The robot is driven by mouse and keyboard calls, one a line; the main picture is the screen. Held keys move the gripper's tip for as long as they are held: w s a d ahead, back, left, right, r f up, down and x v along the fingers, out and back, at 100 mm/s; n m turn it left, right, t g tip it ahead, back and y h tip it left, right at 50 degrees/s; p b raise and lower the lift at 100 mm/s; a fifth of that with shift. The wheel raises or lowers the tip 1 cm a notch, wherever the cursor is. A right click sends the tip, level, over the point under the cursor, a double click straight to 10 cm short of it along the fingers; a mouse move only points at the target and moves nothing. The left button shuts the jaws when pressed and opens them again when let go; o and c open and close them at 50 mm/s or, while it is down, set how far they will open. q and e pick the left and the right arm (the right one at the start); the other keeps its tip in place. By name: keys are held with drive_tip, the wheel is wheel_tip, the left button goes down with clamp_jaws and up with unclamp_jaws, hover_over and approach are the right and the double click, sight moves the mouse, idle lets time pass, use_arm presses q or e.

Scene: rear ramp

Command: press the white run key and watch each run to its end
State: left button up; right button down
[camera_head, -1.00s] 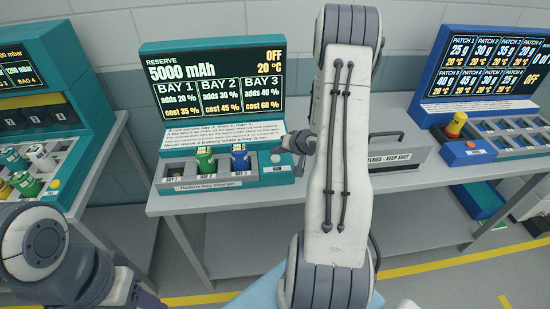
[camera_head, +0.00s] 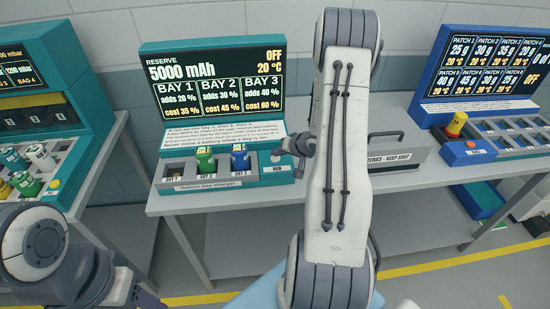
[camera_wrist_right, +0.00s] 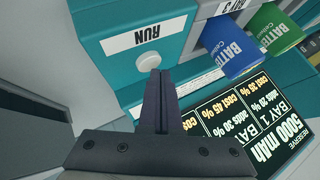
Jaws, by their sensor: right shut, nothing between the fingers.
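The teal bay charger (camera_head: 222,183) stands on the bench; its screen (camera_head: 214,80) reads RESERVE 5000 mAh, OFF, 20 °C. A green battery (camera_head: 205,160) is upright in bay 2 and a blue battery (camera_head: 240,160) in bay 3; bay 1 looks empty. The white run key (camera_wrist_right: 149,61) shows beside the RUN label in the right wrist view; in the head view my right gripper hides it. My right gripper (camera_head: 279,157) is shut and empty, its fingertips (camera_wrist_right: 156,73) at the key's edge; I cannot tell if they touch. My left gripper (camera_head: 146,299) is low left, its jaws unclear.
A grey bin (camera_head: 395,160) labelled for batteries stands right of the charger, partly behind my right arm. A teal station (camera_head: 60,110) with several canisters is at the left.

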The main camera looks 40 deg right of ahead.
sight(277, 160)
drive_tip(key=shift+f, duration=0.4)
idle(0.6)
drive_tip(key=shift+r, duration=0.1)
drive_tip(key=shift+r+p, duration=0.75)
drive_tip(key=shift+p, duration=0.15)
drive_tip(key=shift+r, duration=0.1)
wheel_tip(277, 160, up, 5)
drive_tip(key=p, duration=0.5)
drive_tip(key=shift+p, duration=0.35)
idle(0.4)
